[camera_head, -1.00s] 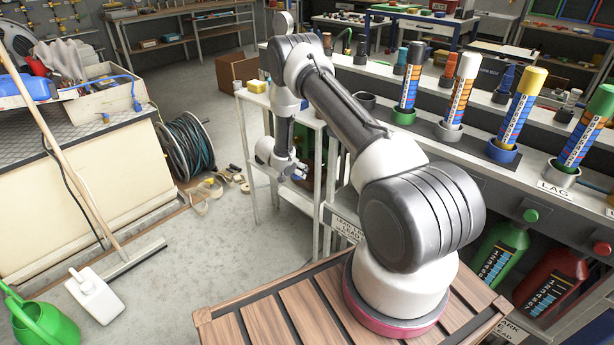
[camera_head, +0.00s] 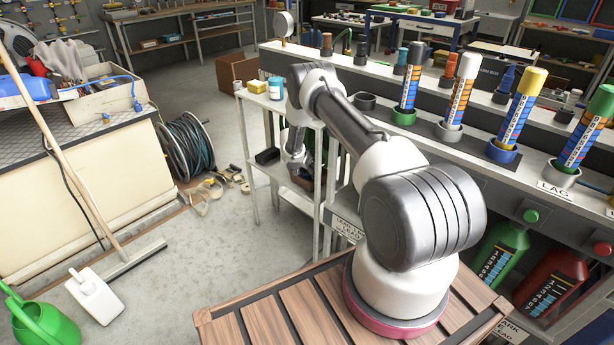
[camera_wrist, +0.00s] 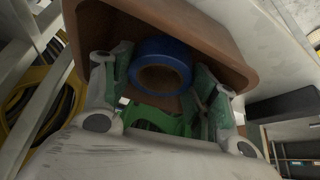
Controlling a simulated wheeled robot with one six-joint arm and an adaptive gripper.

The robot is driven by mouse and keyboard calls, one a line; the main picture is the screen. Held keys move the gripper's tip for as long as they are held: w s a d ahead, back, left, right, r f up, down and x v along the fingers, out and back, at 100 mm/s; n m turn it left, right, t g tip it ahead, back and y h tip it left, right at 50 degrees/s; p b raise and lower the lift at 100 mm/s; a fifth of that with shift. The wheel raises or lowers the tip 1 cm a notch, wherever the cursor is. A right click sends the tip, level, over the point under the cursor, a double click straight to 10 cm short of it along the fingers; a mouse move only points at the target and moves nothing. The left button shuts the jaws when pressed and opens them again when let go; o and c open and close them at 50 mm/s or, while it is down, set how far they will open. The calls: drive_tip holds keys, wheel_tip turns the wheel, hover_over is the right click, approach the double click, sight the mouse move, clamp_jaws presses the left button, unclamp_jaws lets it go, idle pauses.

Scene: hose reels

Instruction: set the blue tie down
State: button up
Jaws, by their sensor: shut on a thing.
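In the wrist view the blue tie (camera_wrist: 160,66) is a thick blue ring between the two fingers of my gripper (camera_wrist: 162,80). My gripper is shut on it. The ring is in front of the mouth of a brown tub (camera_wrist: 106,28); I cannot tell whether it touches the tub. In the head view my gripper (camera_head: 299,172) is low at the white shelf stand (camera_head: 250,160), partly hidden by the stand and my arm. The blue tie cannot be made out there.
A green part (camera_wrist: 158,122) shows below the ring in the wrist view. A yellow-rimmed reel (camera_wrist: 30,85) is at left. In the head view a black box (camera_head: 267,156) sits on the stand, with a blue-white jar (camera_head: 276,88) and yellow block (camera_head: 257,87) on top.

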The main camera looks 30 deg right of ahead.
drive_tip(key=shift+y, duration=0.4)
drive_tip(key=shift+f+g, duration=0.3)
drive_tip(key=shift+f, duration=1.1)
drive_tip(key=o, duration=1)
drive_tip(key=shift+f, duration=0.1)
